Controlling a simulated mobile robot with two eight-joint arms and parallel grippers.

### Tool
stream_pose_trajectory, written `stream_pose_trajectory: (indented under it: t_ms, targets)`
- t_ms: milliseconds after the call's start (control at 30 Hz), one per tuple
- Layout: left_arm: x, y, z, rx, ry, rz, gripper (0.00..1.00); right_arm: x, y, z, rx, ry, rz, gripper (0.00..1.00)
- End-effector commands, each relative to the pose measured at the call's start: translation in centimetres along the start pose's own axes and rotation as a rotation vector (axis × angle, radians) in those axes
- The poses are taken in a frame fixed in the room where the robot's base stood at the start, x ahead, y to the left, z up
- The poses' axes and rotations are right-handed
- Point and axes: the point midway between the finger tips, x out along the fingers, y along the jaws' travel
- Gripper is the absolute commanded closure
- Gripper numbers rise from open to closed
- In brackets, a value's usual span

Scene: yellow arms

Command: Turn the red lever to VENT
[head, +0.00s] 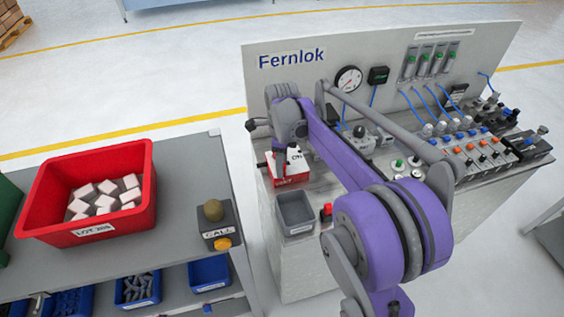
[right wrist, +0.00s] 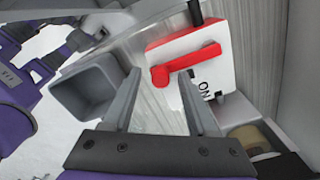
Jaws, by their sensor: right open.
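The red lever (right wrist: 188,64) is on a white box with a red top edge (right wrist: 212,92), marked "ON" with the letters turned sideways. In the right wrist view, the lever lies slanted across the box face, its lower left end between and just beyond my fingertips. My right gripper (right wrist: 160,76) is open, with a finger on either side of that end; contact cannot be told. In the head view, the red and white box (head: 291,172) shows below my right gripper (head: 281,160), and the lever is largely hidden there. No VENT mark is legible. My left gripper is not in view.
A grey open bin (head: 295,212) stands in front of the box; it also shows left of my fingers in the wrist view (right wrist: 88,90). The Fernlok panel (head: 290,75) rises behind. Valves and hoses fill the right. A red crate of pale blocks (head: 145,165) stands on the left bench.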

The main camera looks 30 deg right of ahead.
Motion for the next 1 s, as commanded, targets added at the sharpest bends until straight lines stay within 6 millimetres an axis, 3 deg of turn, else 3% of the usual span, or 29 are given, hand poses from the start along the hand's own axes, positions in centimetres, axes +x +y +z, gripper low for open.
stream_pose_trajectory:
  t_ms: [267,700,1000]
  targets:
    - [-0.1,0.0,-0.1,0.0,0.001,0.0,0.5,-1.4,0.0,0.0,0.0,0.0,-0.001,0.42]
    - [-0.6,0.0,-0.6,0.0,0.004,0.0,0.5,-9.5,0.0,0.0,0.0,0.0,0.0,0.42]
    - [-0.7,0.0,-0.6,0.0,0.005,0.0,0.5,-10.9,0.0,0.0,0.0,0.0,0.0,0.42]
